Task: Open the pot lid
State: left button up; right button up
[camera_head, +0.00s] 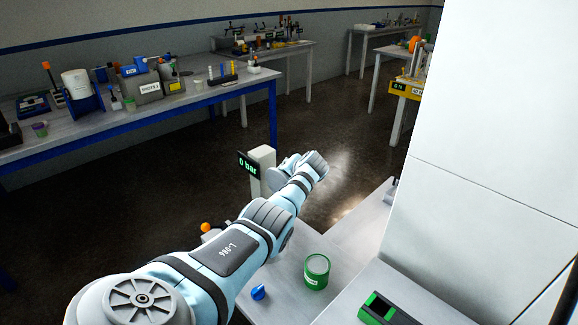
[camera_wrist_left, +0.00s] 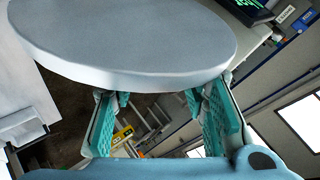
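A large, smooth pale-grey disc (camera_wrist_left: 130,40), which looks like the pot lid, fills the top of the left wrist view. My left gripper (camera_wrist_left: 157,100) has teal-padded fingers spread wide apart, with the floor showing between them. The disc's rim lies across the view just above the fingertips; I cannot tell whether they touch it. In the head view my left arm reaches from the lower left to the middle, and its wrist hides the gripper and the pot. My right gripper is in neither view.
A post with a "0 bar" display (camera_head: 249,164) stands beside my left wrist. A green-banded can (camera_head: 317,271), a blue item (camera_head: 258,292) and an orange ball knob (camera_head: 205,227) are on the near bench.

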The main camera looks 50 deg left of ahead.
pick_arm(q)
jog(key=shift+o, duration=0.4)
jog(key=shift+w+f, duration=0.2)
jog(key=shift+a, duration=0.25)
jog(key=shift+s, duration=0.1)
jog(key=shift+s+d+r, duration=0.1)
jog(key=shift+d+r, duration=0.15)
jog(key=shift+r, duration=0.05)
jog(key=v, duration=1.1)
jog(key=shift+d, duration=0.15)
